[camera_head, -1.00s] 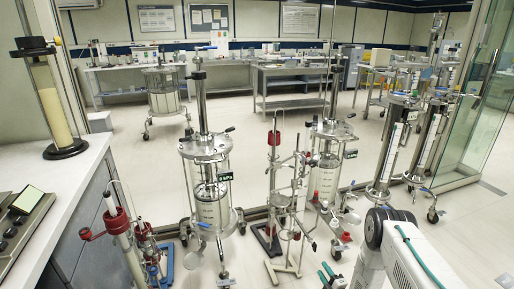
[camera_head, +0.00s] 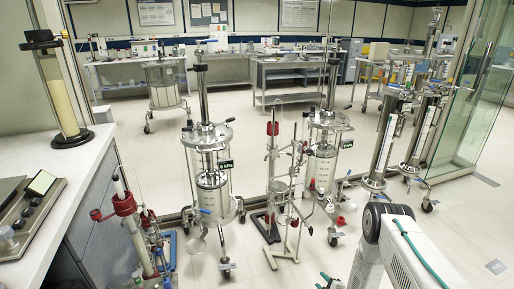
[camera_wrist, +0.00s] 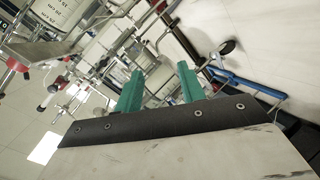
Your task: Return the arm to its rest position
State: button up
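My arm reaches up from the lower right of the head view, with its white link and dark joint low in the picture. My gripper (camera_head: 325,280) shows only as green fingertips at the bottom edge there. In the wrist view, the two green fingers of my gripper (camera_wrist: 160,82) stand apart with a clear gap and nothing held between them. Metal stands and glassware lie beyond the fingers, apart from them as far as I can tell.
A glass column on a wheeled frame (camera_head: 212,185) stands left of centre, with a clamp stand (camera_head: 273,190) beside it. Red-capped columns (camera_head: 125,205) stand by the left counter (camera_head: 90,160). More columns (camera_head: 378,145) and a glass door (camera_head: 482,90) are at right. Floor (camera_head: 465,225) is clear at lower right.

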jog(key=s+d+r+m+g+h, duration=0.2)
jog(key=s+r+m+g, duration=0.25)
jog(key=r, duration=0.65)
jog(key=s+d+r+m+g+h, duration=0.1)
jog(key=s+d+r+m+g, duration=0.25)
jog(key=r, duration=0.85)
jog(key=s+r+m+g+h, duration=0.2)
jog(key=s+r+m+g, duration=0.3)
jog(key=r, duration=0.6)
jog(key=s+a+r+m, duration=0.1)
jog(key=s+a+r, duration=0.2)
jog(key=s+r, duration=1)
jog(key=s+a+r+m+t+y, duration=0.1)
jog(key=s+a+r, duration=0.3)
jog(key=s+r, duration=0.9)
notch_tip(320, 180, up, 8)
jog(key=shift+s+f+m, duration=0.15)
jog(key=shift+f+m, duration=0.1)
jog(key=shift+m, duration=0.15)
